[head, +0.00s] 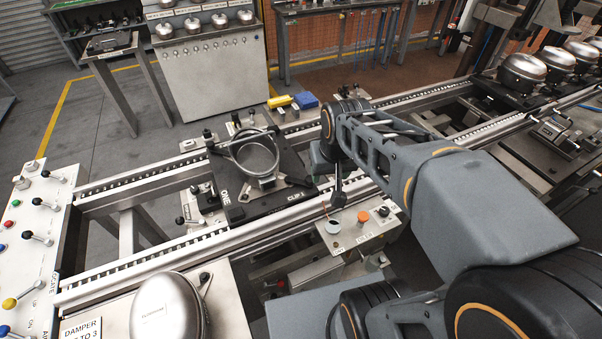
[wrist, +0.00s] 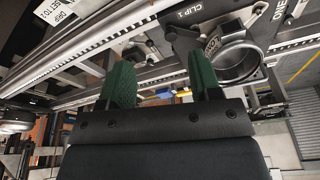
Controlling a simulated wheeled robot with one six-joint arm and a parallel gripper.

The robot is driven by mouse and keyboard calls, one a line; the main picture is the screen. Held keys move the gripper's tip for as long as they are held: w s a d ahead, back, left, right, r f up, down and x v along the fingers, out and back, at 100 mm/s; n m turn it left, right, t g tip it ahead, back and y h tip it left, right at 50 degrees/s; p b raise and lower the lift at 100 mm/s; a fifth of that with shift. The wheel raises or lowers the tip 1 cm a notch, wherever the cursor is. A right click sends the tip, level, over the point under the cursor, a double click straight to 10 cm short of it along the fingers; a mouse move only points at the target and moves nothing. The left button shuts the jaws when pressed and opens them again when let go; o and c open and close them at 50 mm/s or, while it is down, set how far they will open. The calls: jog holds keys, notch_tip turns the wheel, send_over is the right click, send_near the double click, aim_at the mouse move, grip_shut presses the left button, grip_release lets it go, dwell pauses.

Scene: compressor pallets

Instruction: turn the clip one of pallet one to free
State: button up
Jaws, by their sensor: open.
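Pallet one (head: 236,212) is a black plate marked ONE on the conveyor rails, with an open round metal housing (head: 257,157) on it. The CLIP 1 label (head: 296,196) is on its near edge; it also shows in the wrist view (wrist: 190,12). A dark knob (wrist: 170,34) sits beside that label, seemingly part of clip one; its turn position is unclear. My gripper (wrist: 161,82) has two green fingers spread apart with nothing between them. In the head view the gripper is mostly hidden by my arm, near the pallet's right side.
Conveyor rails (head: 140,184) run along both sides of the pallet. A small button box (head: 350,232) stands close in front of the near rail. A lever panel (head: 35,225) is at the left. A silver compressor dome (head: 168,308) sits at the front left.

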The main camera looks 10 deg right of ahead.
jog(key=w+g+p, duration=0.1)
jog(key=w+g, duration=0.1)
jog(key=w, duration=0.6)
jog(key=m+p, duration=0.1)
jog(key=m, duration=0.1)
send_over(310, 178)
notch_tip(310, 178, down, 4)
jog(key=shift+g, duration=0.4)
notch_tip(310, 178, down, 14)
jog(key=shift+r+p, duration=0.1)
jog(key=shift+p, duration=0.65)
grip_shut()
